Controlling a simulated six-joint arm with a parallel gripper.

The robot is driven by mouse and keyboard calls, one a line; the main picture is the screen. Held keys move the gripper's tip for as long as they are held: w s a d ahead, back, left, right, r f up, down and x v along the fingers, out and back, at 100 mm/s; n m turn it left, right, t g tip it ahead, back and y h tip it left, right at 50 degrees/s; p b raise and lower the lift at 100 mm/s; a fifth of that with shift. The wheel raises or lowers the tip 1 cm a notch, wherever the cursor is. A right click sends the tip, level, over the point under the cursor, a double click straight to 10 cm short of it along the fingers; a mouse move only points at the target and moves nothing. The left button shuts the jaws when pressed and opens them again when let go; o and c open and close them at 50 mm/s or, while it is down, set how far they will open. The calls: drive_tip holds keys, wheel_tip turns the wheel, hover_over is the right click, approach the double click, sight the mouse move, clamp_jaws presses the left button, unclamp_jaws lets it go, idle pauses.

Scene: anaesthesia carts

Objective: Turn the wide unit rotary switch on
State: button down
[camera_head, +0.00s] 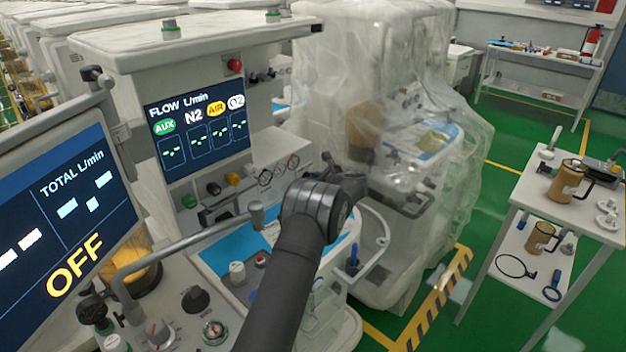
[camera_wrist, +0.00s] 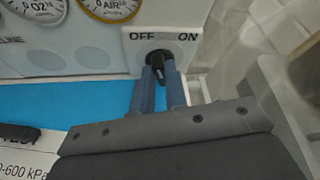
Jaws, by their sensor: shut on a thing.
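The rotary switch (camera_wrist: 160,56) shows in the wrist view as a small dark knob on a pale plate (camera_wrist: 133,42) marked OFF at left and ON at right. My gripper (camera_wrist: 159,75) reaches up to it, with its two blue-grey fingers shut on the knob. The fingers hide part of the knob, and I cannot tell its exact angle. In the head view my arm's dark wrist is in front of the unit's panel, and the switch cannot be made out. The large left screen (camera_head: 62,215) reads TOTAL L/min and OFF.
A second screen (camera_head: 197,130) reads FLOW L/min. Round gauges (camera_wrist: 108,8) are left of the switch. A curved rail (camera_head: 375,245) lies right of my wrist. A plastic-covered unit (camera_head: 375,60) stands close behind. A white side table (camera_head: 590,215) stands at right, with green floor between.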

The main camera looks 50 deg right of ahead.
drive_tip(key=m+y, duration=0.1)
drive_tip(key=m, duration=0.1)
drive_tip(key=d+m+y, duration=0.1)
drive_tip(key=y, duration=0.1)
drive_tip(key=shift+m, duration=0.4)
drive_tip(key=shift+d+m+y, duration=0.15)
drive_tip(key=shift+m+y, duration=0.55)
drive_tip(key=shift+m, duration=0.3)
drive_tip(key=shift+w+m, duration=0.1)
drive_tip(key=shift+m, duration=0.2)
drive_tip(key=c, duration=1.4)
unclamp_jaws()
drive_tip(key=shift+c, duration=0.2)
drive_tip(key=v, duration=1.7)
drive_tip(key=shift+s+d, duration=0.15)
drive_tip(key=shift+s, duration=0.15)
drive_tip(key=shift+w+f, duration=0.1)
drive_tip(key=shift+f, duration=0.1)
